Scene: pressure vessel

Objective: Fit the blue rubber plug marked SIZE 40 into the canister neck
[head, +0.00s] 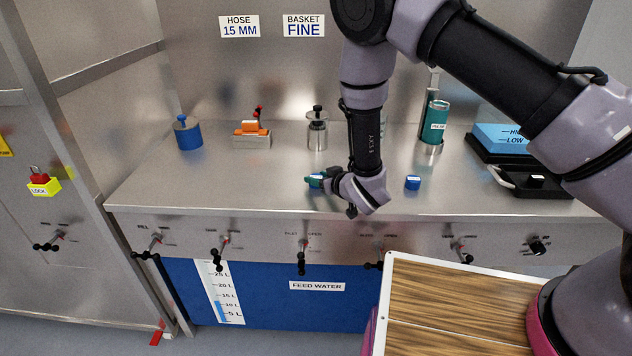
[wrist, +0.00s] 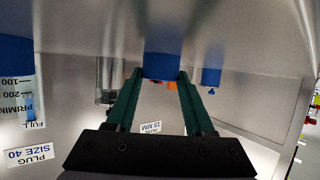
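A small blue plug (head: 316,183) is between the green fingers of my gripper (head: 318,180), low over the front of the steel bench. In the wrist view the blue plug (wrist: 162,62) fills the space between the fingertips (wrist: 160,76), which look closed on it. Its marking cannot be read, and I cannot tell whether it touches the bench. A second blue block (head: 412,182) with a white label sits to the right. A white sign reading PLUG SIZE 40 (wrist: 28,154) shows in the wrist view. A steel canister (head: 317,130) with a black knob stands behind; no open neck is clear.
A blue cylinder (head: 188,134) and an orange item on a steel block (head: 251,136) stand back left. A teal container (head: 435,122), a blue box (head: 500,137) and a black scale-like tray (head: 530,180) are at right. Valve handles line the bench front. The left front bench is clear.

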